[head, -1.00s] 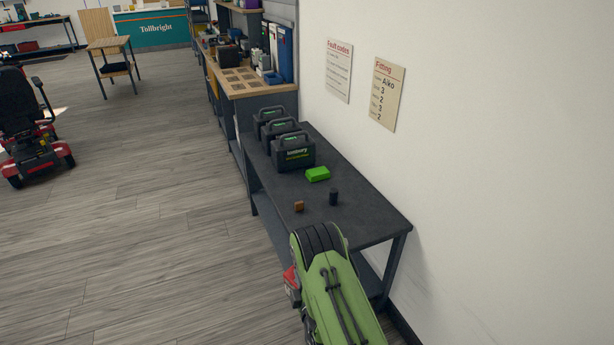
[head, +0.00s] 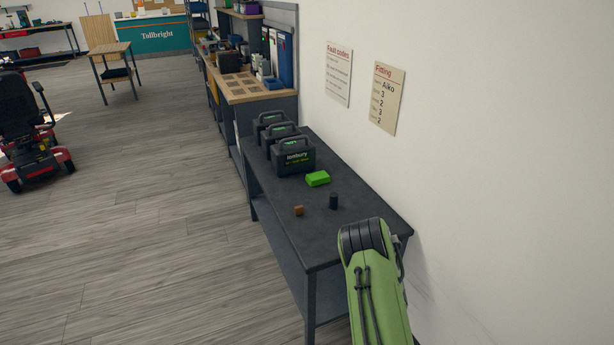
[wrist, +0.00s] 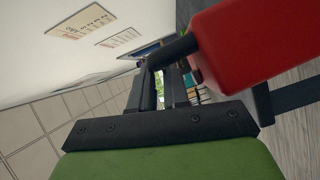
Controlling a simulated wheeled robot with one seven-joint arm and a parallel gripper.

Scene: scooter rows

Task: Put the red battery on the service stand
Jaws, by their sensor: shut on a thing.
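The red battery (wrist: 255,42) fills the upper right of the wrist view, with a dark handle at its left end. My gripper (wrist: 163,78) is shut on this handle, with the battery off to the right of the fingers. In the head view my green arm hides both the gripper and the battery. A small wooden-topped stand (head: 110,48) with a lower shelf stands far off at the back left; I cannot tell if it is the service stand.
A red scooter (head: 30,130) stands left. The floor (head: 150,220) between is clear.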

